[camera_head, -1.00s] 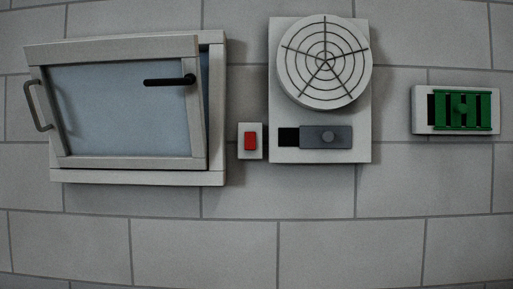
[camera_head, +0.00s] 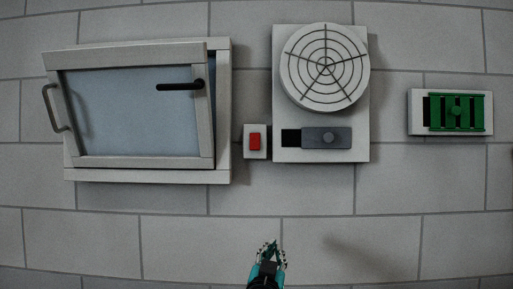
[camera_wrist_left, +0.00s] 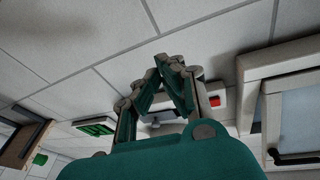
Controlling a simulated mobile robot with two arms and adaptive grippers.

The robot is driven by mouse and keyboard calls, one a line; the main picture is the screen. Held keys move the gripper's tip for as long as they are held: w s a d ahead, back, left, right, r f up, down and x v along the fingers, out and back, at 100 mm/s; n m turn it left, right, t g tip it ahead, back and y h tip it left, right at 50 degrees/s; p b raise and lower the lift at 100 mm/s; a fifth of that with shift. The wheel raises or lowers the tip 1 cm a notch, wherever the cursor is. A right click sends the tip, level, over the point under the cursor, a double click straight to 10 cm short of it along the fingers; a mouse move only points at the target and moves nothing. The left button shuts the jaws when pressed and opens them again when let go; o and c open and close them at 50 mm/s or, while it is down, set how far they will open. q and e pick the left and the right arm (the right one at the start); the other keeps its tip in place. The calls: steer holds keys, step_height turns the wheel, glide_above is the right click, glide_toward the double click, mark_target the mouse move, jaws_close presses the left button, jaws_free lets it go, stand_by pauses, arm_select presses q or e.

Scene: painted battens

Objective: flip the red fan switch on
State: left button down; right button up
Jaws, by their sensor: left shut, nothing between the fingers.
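The red fan switch (camera_head: 255,141) is a small red rocker on a white plate, on the wall between the window and the fan panel (camera_head: 352,95). It also shows as a red patch in the left wrist view (camera_wrist_left: 214,101), just right of my fingers. Which way it is tilted is too small to tell. My left gripper (camera_head: 268,246) is below the switch in the head view, apart from it, shut and empty. In the left wrist view its fingertips (camera_wrist_left: 171,62) meet and hide part of the fan panel. My right gripper is not in view.
A tilted-open window (camera_head: 135,115) with a black handle sticks out left of the switch. A round fan grille (camera_head: 325,67) and a grey slider (camera_head: 327,138) are on the panel to its right. A green vent (camera_head: 457,111) is further right. The wall below is bare.

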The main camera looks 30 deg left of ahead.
mark_target(256, 136)
arm_select(q)
steer(key=s+a+r+n+t+y, duration=0.1)
steer(key=s+r+n+y, duration=0.1)
steer(key=r, duration=0.7)
steer(key=s+a+r+n+t+y, duration=0.1)
steer(key=s+a+r+y, duration=0.1)
steer(key=r, duration=0.8)
steer(key=shift+r+n+t+y, duration=0.3)
steer(key=shift+n+y, duration=0.1)
steer(key=shift+y, duration=0.4)
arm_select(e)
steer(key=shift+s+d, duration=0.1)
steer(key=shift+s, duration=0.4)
arm_select(q)
steer(key=shift+f, duration=0.1)
